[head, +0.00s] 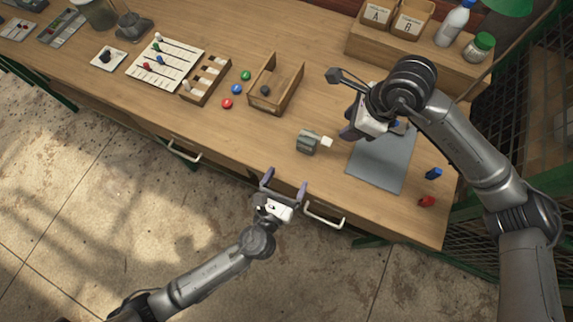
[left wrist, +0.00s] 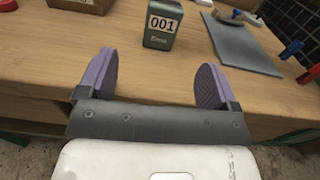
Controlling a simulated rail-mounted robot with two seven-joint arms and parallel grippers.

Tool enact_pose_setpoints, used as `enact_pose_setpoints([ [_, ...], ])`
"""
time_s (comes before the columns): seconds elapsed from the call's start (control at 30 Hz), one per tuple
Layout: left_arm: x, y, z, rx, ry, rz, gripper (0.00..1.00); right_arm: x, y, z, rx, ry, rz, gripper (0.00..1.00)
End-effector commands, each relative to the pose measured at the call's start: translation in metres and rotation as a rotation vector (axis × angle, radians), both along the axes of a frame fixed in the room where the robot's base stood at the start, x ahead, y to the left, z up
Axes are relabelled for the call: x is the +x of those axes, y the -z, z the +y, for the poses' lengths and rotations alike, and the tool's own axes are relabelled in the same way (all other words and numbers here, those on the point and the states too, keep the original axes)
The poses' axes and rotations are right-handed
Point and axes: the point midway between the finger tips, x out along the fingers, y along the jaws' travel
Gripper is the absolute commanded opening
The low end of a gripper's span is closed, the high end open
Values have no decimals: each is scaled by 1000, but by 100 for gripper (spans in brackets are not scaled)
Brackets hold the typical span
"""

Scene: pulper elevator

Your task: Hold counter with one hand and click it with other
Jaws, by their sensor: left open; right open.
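The counter (head: 308,143) is a small grey-green box near the front edge of the wooden table. In the left wrist view the counter (left wrist: 160,32) stands upright, and a white panel on it reads 001. My left gripper (head: 285,181) is open and empty at the table's front edge, with its purple fingers apart. The counter is ahead of the fingers, not between them. My right gripper (head: 345,105) is open above the table, behind and to the right of the counter, and apart from it. Its fingers are partly hidden by its own wrist.
A grey mat (head: 380,168) lies right of the counter, with a blue object (head: 434,174) and a red object (head: 427,201) near it. Drawer handles (head: 323,216) stick out in front.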

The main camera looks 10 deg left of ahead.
Motion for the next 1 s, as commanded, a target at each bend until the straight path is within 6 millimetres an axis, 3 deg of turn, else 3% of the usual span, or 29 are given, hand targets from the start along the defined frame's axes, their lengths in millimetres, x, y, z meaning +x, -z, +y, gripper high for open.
enact_pose_setpoints([
  [0.17,13,-1,-8,37,17,-23,85,0,0,0,0,0,0,43],
  [0.7,100,-1,-32,34,15,-21,85,0,0,0,0,0,0,43],
  [1.0,126,-1,-39,33,15,-20,85,0,0,0,0,0,0,43],
])
